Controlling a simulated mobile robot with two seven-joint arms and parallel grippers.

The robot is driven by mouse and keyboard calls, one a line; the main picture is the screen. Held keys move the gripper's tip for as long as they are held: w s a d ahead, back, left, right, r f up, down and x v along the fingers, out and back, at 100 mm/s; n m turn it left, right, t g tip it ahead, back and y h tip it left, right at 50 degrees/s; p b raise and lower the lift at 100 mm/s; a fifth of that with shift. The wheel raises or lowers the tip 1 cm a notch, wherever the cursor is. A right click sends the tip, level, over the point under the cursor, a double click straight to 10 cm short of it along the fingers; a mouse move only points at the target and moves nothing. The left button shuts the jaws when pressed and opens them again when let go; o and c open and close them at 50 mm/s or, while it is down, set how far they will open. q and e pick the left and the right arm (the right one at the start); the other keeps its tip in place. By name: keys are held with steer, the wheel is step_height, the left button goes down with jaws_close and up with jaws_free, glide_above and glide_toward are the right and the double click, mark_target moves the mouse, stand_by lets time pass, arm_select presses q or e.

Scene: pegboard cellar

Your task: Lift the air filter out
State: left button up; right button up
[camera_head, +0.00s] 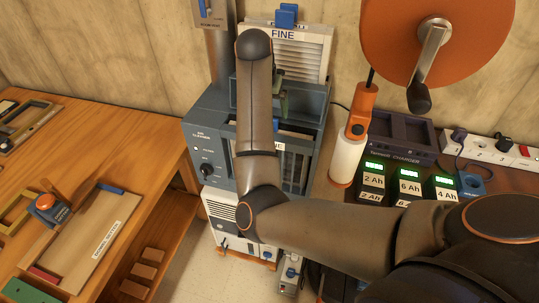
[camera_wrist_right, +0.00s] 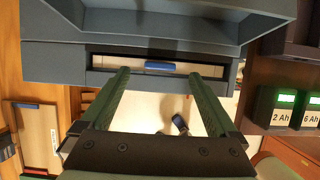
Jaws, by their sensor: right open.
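The air cleaner (camera_head: 211,140) is a blue-grey box with a dial. An air filter with a FINE label (camera_head: 279,147) shows through its front opening, partly hidden by my right arm. In the right wrist view, a cream filter edge (camera_wrist_right: 195,69) with a blue tab (camera_wrist_right: 160,67) lies in a slot. My right gripper (camera_wrist_right: 158,75) has green fingers, spread apart and empty, one on each side of the tab. In the head view my right gripper (camera_head: 283,103) is mostly hidden behind its arm. My left gripper is out of view.
Another pleated panel marked FINE (camera_head: 303,55) stands behind the cleaner. An orange reel (camera_head: 400,35) with a crank hangs at right, near a white roll (camera_head: 347,158). Batteries (camera_head: 408,182) and a charger (camera_head: 402,135) stand at right. A wooden bench (camera_head: 120,125) is at left.

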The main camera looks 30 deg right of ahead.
steer(key=x, duration=0.4)
steer(key=shift+f+p, duration=0.25)
steer(key=shift+p, duration=0.15)
steer(key=shift+c, duration=0.2)
steer(key=c, duration=1.3)
steer(key=shift+r, duration=0.1)
steer(key=shift+r+b, duration=0.95)
steer(key=shift+r, duration=13)
